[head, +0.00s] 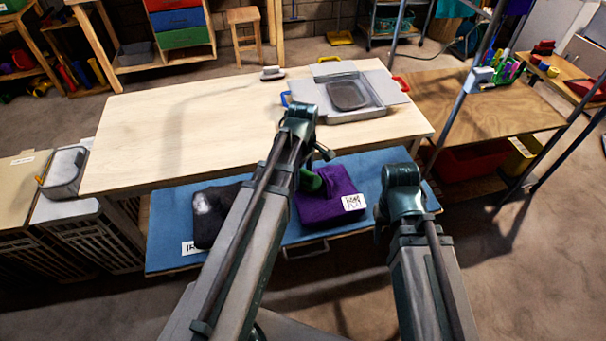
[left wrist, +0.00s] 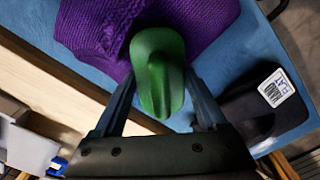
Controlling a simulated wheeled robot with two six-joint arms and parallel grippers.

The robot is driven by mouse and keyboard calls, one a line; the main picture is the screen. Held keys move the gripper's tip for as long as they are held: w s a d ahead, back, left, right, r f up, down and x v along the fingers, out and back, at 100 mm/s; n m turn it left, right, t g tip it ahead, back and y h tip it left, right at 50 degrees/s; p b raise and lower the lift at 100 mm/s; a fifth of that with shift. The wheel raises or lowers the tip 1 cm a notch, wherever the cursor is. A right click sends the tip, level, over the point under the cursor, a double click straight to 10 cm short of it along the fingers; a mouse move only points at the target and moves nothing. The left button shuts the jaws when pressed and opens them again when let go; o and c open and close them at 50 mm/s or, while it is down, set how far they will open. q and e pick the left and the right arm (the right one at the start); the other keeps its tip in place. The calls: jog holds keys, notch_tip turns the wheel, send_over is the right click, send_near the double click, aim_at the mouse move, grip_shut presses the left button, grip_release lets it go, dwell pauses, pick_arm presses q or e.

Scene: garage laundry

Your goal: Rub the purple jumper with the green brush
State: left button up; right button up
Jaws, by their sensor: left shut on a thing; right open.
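The purple jumper (head: 322,207) lies on the blue mat (head: 172,222) on the low shelf in front of the wooden table, with a white label at its right side. My left gripper (head: 308,174) is shut on the green brush (head: 311,183) over the jumper. In the left wrist view the green brush (left wrist: 157,75) sits between the fingers of my left gripper (left wrist: 160,98), over the edge of the ribbed purple jumper (left wrist: 212,20). Whether the brush touches the cloth is hard to tell. My right gripper (head: 381,226) is open, right of the jumper; its fingers are mostly hidden.
A dark garment (head: 208,212) with a pale patch lies left of the jumper. The table (head: 185,130) has a grey box (head: 378,108) with open flaps and a small brush-like thing (head: 272,73). A metal pole (head: 456,105) rises at right.

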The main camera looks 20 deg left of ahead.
pick_arm(q)
jog(key=shift+r+p, duration=2.1)
jog(key=shift+r, duration=0.3)
notch_tip(320, 180, up, 3)
jog(key=p, duration=0.3)
jog(key=shift+r, duration=0.1)
